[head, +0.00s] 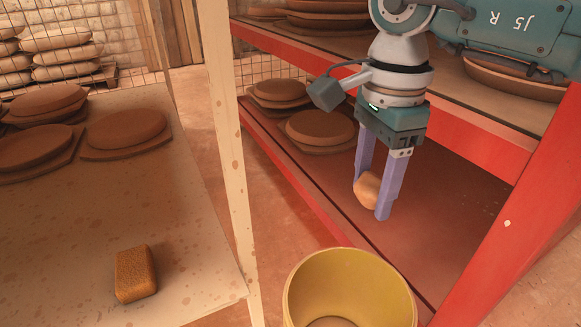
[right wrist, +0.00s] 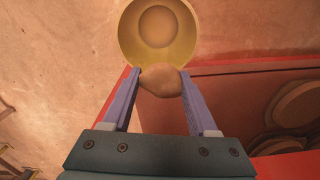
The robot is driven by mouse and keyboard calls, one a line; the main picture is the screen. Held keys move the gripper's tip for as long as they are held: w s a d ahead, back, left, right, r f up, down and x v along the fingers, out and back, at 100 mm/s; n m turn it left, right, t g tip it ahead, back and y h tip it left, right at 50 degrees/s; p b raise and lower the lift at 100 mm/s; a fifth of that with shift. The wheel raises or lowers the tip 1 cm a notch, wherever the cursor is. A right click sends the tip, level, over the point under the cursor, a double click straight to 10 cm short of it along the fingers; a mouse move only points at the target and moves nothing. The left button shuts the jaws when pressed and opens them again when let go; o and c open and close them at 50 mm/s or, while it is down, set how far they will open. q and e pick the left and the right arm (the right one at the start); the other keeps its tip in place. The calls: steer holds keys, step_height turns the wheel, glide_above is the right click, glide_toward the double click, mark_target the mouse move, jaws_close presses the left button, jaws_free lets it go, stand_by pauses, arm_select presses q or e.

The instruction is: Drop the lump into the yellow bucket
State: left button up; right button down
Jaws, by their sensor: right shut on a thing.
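The lump (head: 367,190) is a small tan-brown rounded piece held between the fingers of my right gripper (head: 374,194). My right gripper is shut on it and points down, in front of the red shelf. The yellow bucket (head: 300,290) stands at the bottom of the head view, open at the top, lower than the gripper and nearer the camera. In the right wrist view the lump (right wrist: 161,80) sits between the fingertips and overlaps the near rim of the bucket (right wrist: 130,40). My left gripper is not in view.
A red shelf unit (head: 290,165) with several round clay pieces stands behind the bucket. A pale table (head: 70,230) at left holds several clay discs and an orange-brown sponge-like block (head: 136,274). A cream post (head: 225,130) rises at the table's right edge.

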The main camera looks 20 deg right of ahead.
arm_select(q)
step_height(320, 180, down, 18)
steer(key=b, duration=1.5)
steer(key=shift+b, duration=0.3)
arm_select(e)
step_height(320, 180, down, 19)
steer(key=m, duration=0.2)
steer(key=shift+w+d+m, duration=0.3)
steer(key=shift+w+d, duration=0.1)
steer(key=shift+d, duration=0.05)
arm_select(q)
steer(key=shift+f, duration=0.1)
arm_select(e)
steer(key=shift+c, duration=0.5)
jaws_free()
arm_select(q)
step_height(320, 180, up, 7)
steer(key=p, duration=0.7)
arm_select(e)
step_height(320, 180, up, 10)
